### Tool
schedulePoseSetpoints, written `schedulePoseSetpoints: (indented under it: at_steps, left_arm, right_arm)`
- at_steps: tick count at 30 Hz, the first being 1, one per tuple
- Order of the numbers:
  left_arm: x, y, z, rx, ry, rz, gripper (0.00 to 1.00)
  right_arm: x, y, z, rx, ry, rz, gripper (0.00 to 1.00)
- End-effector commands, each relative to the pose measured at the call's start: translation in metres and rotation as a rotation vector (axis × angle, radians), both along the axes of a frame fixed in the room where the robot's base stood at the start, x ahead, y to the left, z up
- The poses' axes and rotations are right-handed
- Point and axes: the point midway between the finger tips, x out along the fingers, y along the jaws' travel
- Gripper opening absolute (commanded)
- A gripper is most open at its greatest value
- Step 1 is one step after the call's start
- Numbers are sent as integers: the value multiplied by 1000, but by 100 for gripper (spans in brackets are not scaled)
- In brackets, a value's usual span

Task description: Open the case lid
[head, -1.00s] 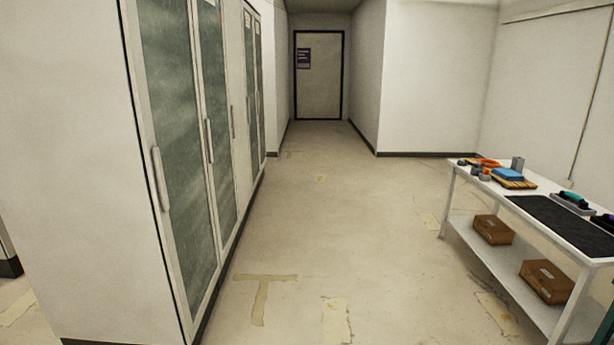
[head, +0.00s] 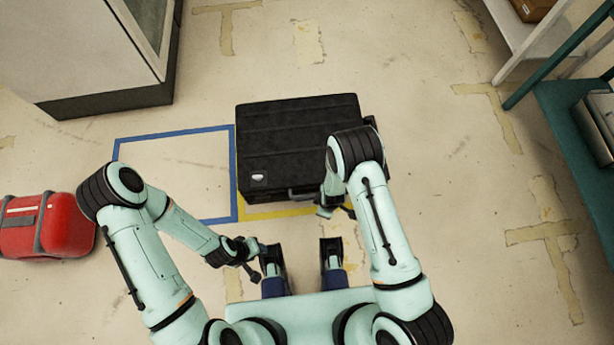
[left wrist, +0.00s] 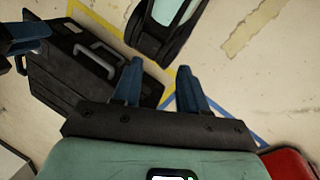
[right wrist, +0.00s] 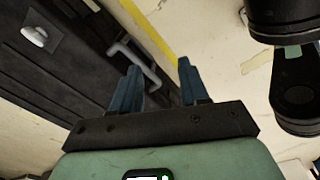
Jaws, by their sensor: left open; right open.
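The black case (head: 297,140) lies flat on the floor in front of me with its lid shut. Its grey handle (head: 300,193) is on the side facing me, and a small pale badge (head: 258,178) is on its near left corner. My right gripper (head: 338,212) is open and empty at the case's near right side. In the right wrist view the handle (right wrist: 135,62) shows just beyond its fingers (right wrist: 158,82). My left gripper (head: 258,268) is open and empty, short of the case. Its fingers (left wrist: 158,85) show in the left wrist view, with the case handle (left wrist: 95,60) at upper left.
A blue tape outline (head: 180,134) marks empty floor left of the case; yellow tape (head: 270,211) runs along its near side. A red bag (head: 45,226) lies at far left. A cabinet (head: 90,50) stands upper left, and a green shelf frame (head: 560,110) stands at right.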

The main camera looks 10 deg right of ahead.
Motion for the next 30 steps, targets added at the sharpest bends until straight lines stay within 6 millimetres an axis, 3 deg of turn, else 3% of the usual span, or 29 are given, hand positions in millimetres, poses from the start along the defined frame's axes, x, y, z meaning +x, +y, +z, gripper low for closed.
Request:
schedulePoseSetpoints:
  at_steps: [1,3,7,14,27,30]
  left_arm:
    - [5,2,-22,5,-12,5,43]
    - [11,4,-32,12,-28,11,43]
    - [17,5,-41,17,-44,16,43]
    - [27,10,-48,30,-73,26,43]
    - [74,35,-82,92,-196,77,43]
    - [69,37,-89,95,-177,80,43]
  right_arm:
    - [22,15,-20,-24,-39,141,44]
    - [45,30,-26,-53,-79,291,44]
    - [68,48,-28,-86,-121,449,44]
    - [76,51,-47,-93,-128,482,44]
    - [93,50,-135,-92,-127,480,44]
    - [95,50,-146,-92,-127,479,44]
